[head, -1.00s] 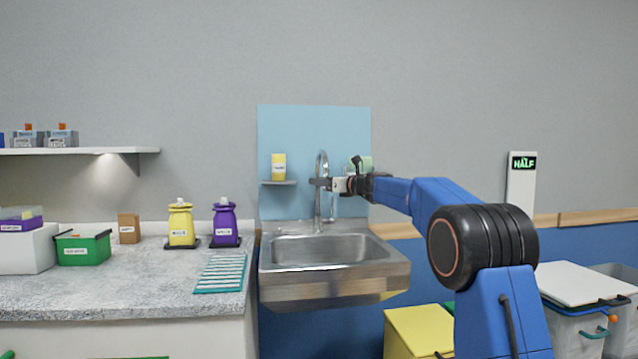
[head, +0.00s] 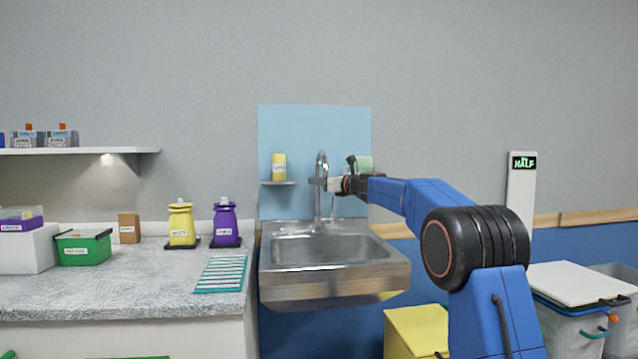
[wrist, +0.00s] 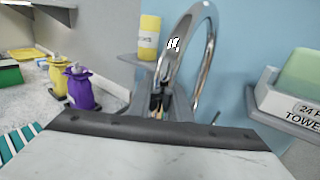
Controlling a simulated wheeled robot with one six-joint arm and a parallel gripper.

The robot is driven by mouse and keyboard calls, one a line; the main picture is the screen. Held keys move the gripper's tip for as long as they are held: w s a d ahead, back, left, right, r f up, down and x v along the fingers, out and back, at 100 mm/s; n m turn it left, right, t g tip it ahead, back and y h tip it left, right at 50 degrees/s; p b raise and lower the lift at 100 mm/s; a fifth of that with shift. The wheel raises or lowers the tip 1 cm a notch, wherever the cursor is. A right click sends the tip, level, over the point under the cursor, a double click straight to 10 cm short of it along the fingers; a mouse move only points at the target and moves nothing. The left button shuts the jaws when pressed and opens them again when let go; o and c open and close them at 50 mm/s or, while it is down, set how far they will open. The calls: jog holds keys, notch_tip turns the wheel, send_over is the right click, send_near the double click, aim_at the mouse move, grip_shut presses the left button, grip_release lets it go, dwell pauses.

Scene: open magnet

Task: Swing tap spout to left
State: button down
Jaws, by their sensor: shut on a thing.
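The chrome tap (head: 318,205) stands at the back of the steel sink, and its curved spout (head: 322,158) arches over in front of the light-blue panel. My gripper (head: 322,183) reaches in from the right at the height of the spout's lower end. In the wrist view the spout (wrist: 207,55) loops up and over, its near end coming down to my gripper (wrist: 160,103). The jaws are shut on the spout's end. The contact itself is small and partly hidden by the pale gripper body.
The steel sink (head: 330,250) lies below. Yellow (head: 181,225) and purple (head: 225,224) dispensers stand on the left counter (head: 130,280).

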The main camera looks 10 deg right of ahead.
jog(key=w+a+m+t+h, duration=0.2)
jog(key=w+a+m+h, duration=0.1)
jog(key=a, duration=0.5)
jog(key=shift+w+a+r+h, duration=0.15)
jog(key=shift+w+a+h, duration=0.1)
jog(key=shift+w+h, duration=0.45)
jog(key=shift+d, duration=0.1)
jog(key=c, duration=1.6)
grip_release()
jog(key=shift+w+d, duration=0.15)
jog(key=shift+w, duration=0.05)
jog(key=shift+c, duration=0.2)
jog(key=shift+s+a, duration=0.1)
jog(key=shift+a, duration=0.1)
jog(key=v, duration=1.7)
jog(key=shift+d+f, duration=0.25)
jog(key=shift+s, duration=0.15)
